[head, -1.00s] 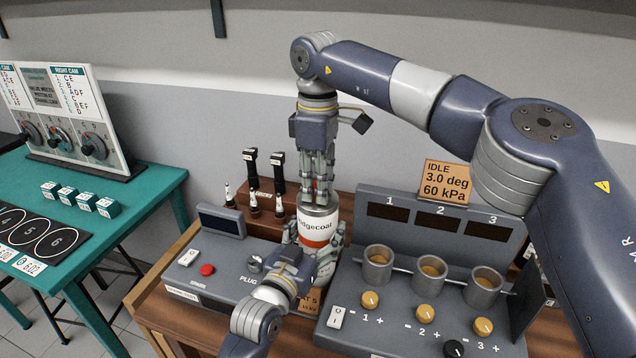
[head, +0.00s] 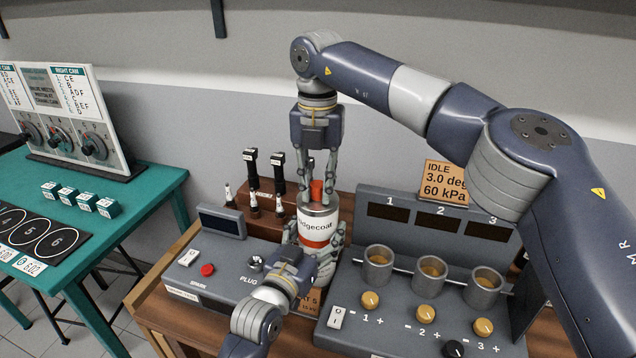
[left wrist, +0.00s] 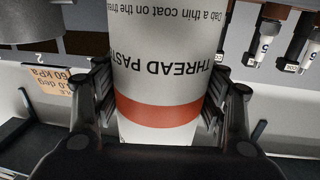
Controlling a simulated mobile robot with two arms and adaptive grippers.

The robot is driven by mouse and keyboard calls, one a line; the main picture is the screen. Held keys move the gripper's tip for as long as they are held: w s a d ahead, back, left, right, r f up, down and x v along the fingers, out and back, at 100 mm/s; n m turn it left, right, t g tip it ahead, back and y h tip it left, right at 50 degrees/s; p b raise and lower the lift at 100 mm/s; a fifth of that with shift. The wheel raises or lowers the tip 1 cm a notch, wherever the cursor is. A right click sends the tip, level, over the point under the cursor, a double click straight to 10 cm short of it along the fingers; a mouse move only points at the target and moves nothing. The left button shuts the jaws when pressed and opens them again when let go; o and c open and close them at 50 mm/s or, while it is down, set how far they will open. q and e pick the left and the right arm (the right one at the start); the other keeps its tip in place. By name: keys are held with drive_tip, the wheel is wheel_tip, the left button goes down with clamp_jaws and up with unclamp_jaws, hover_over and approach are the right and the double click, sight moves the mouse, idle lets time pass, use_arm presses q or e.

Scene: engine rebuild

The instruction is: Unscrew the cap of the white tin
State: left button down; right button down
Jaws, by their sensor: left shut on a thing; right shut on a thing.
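The white tin (head: 317,222) stands upright with a red band and dark lettering. It fills the middle of the left wrist view (left wrist: 165,70), its print upside down. My left gripper (head: 316,243) is shut on the tin's body, with a finger on either side. Its fingers also show at both sides of the tin in the left wrist view (left wrist: 160,112). The red cap (head: 317,188) sits on top of the tin. My right gripper (head: 318,194) reaches down from above and is shut on the cap. I cannot tell whether the cap is loose.
A grey console with a red button (head: 207,269) stands left of the tin. A panel with three cups (head: 432,268) and several knobs is at the right. A teal table (head: 150,185) is at the far left.

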drive_tip(key=n, duration=0.4)
drive_tip(key=shift+w, duration=0.1)
drive_tip(key=n, duration=0.5)
drive_tip(key=shift+n, duration=0.3)
drive_tip(key=n, duration=0.3)
drive_tip(key=shift+n, duration=0.4)
drive_tip(key=n, duration=0.3)
drive_tip(key=shift+n, duration=0.4)
drive_tip(key=n, duration=0.3)
drive_tip(key=shift+r+n, duration=0.1)
drive_tip(key=shift+n, duration=0.2)
drive_tip(key=n, duration=1.3)
drive_tip(key=shift+n, duration=0.4)
